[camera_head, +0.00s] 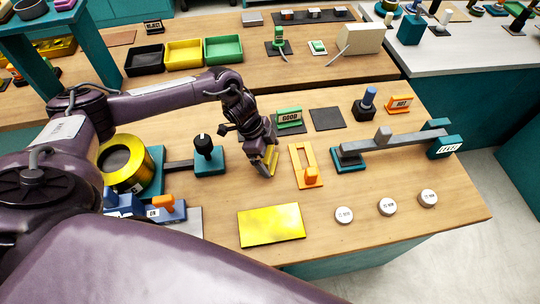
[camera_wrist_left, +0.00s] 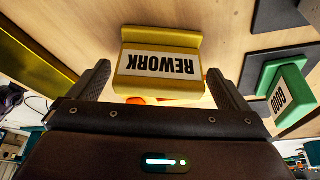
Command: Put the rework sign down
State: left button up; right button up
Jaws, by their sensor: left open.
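The yellow rework sign (camera_wrist_left: 160,75) shows its white label, upside down, in the left wrist view. It appears to stand on the wooden table, between the two fingers of my left gripper (camera_wrist_left: 161,82), with a gap on each side. In the head view the sign (camera_head: 272,158) is partly hidden by my left gripper (camera_head: 267,156), which is open right at it. My right gripper is not in view.
The green good sign (camera_head: 289,117) stands just behind, beside a dark square pad (camera_head: 327,118). An orange slotted frame (camera_head: 302,163) lies to the right. A yellow plate (camera_head: 271,225) lies in front. A black-knobbed teal fixture (camera_head: 208,160) is at left.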

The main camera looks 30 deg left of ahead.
pick_arm(q)
jog(key=b+v, duration=0.2)
jog(key=v, duration=0.9)
jog(key=shift+s+a+f, duration=0.1)
